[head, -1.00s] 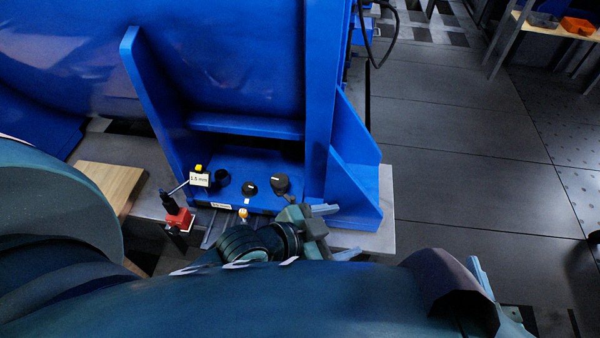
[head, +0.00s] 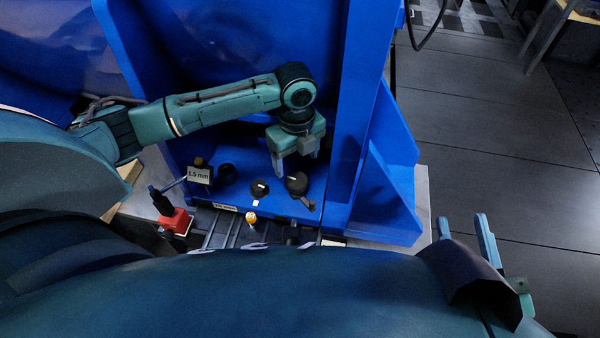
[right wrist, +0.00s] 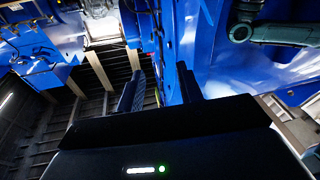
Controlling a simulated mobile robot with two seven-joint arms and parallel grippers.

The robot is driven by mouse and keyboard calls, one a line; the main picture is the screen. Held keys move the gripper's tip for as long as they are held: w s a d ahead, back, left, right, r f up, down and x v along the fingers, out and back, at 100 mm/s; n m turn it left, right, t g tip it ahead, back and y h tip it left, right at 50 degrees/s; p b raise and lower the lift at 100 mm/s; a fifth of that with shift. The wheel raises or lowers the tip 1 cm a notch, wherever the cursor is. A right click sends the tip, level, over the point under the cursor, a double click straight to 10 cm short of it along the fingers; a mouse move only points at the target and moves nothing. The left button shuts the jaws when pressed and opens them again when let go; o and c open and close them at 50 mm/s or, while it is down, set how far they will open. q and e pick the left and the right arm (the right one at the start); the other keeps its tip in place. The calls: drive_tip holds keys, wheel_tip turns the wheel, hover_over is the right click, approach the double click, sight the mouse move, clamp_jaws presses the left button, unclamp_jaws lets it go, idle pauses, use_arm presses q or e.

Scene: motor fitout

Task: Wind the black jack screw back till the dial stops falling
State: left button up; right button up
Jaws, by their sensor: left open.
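Black round parts stand on the blue motor foot (head: 240,202) in the head view: a left one (head: 227,173), a middle one (head: 260,188) with a white mark, and a taller right one (head: 297,183). I cannot tell for sure which is the jack screw. The dial readout (head: 200,176) shows 1.5 mm, beside a red-based stand (head: 175,220). My left gripper (head: 295,164) is open and points down, just above the right black part, apparently not holding it. My right gripper (head: 465,232) is open and empty; its spread fingers also show in the right wrist view (right wrist: 160,92).
A small yellow-capped part (head: 251,219) stands in front of the foot. Blue upright ribs (head: 360,120) rise behind and right of the black parts. A wooden board (head: 118,200) lies at left.

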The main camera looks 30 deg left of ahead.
use_arm(q)
wheel_tip(320, 180, down, 6)
drive_tip(key=b, duration=0.3)
drive_tip(key=shift+s+f, duration=0.1)
drive_tip(key=shift+f, duration=0.4)
use_arm(e)
drive_tip(key=shift+a+m+y, duration=0.3)
drive_tip(key=shift+m+y, duration=0.1)
